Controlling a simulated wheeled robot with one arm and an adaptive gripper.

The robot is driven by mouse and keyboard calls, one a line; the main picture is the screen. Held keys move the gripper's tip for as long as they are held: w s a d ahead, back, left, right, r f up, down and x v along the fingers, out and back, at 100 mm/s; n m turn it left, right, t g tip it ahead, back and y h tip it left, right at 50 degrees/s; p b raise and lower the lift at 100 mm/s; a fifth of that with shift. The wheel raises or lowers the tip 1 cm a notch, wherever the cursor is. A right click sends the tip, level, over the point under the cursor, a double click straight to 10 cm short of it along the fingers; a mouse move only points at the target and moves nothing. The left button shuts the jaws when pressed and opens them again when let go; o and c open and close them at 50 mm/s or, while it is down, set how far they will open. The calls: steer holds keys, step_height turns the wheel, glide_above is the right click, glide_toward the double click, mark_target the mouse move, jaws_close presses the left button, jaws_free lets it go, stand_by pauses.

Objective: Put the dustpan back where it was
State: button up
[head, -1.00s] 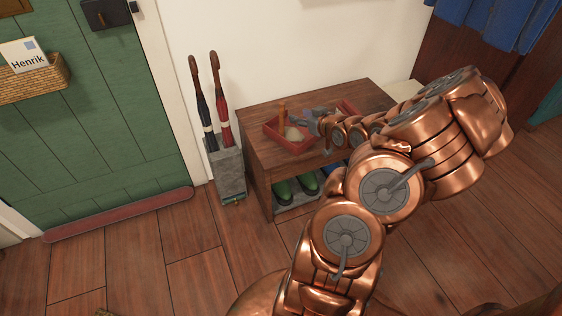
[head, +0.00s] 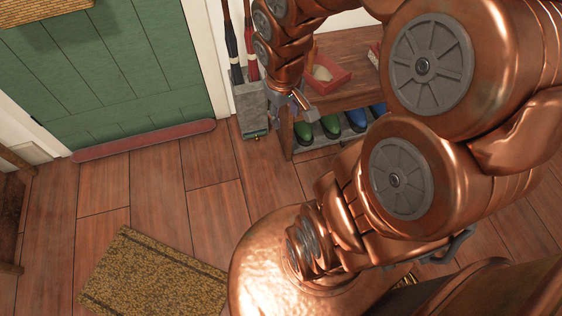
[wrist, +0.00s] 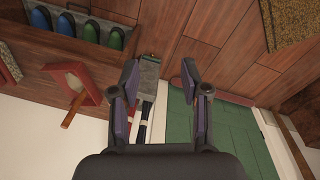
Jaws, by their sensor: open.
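A red dustpan (head: 338,84) with an upright-looking wooden handle rests on top of the wooden shoe bench, with something pale in it. It also shows in the wrist view (wrist: 92,88) at the left, its handle pointing down-left. My gripper (head: 291,108) is open and empty, in front of the bench's left end, left of and apart from the dustpan. In the wrist view the spread fingers of my gripper (wrist: 159,74) have nothing between them; the grey umbrella stand lies beyond. My arm hides part of the bench top in the head view.
A red brush-like thing (head: 374,56) lies right of the dustpan. Green and blue shoes (head: 331,125) stand under the bench top (head: 345,42). The umbrella stand (head: 251,104) is left of the bench. A brown doormat (head: 150,276) lies on otherwise open floor near the green door (head: 120,70).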

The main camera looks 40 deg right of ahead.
steer(key=s+a+r+g+y, duration=0.1)
steer(key=s+a+r+g, duration=0.2)
steer(key=s+a, duration=0.7)
steer(key=s+r, duration=0.1)
steer(key=s, duration=0.2)
steer(key=shift+a+r, duration=0.15)
steer(key=shift+r, duration=0.25)
steer(key=shift+w, duration=0.1)
step_height(320, 180, up, 24)
steer(key=s+p, duration=0.1)
steer(key=p, duration=2.2)
steer(key=shift+s+r, duration=0.2)
steer(key=shift+s, duration=0.1)
steer(key=shift+c, duration=0.4)
steer(key=shift+a, duration=0.1)
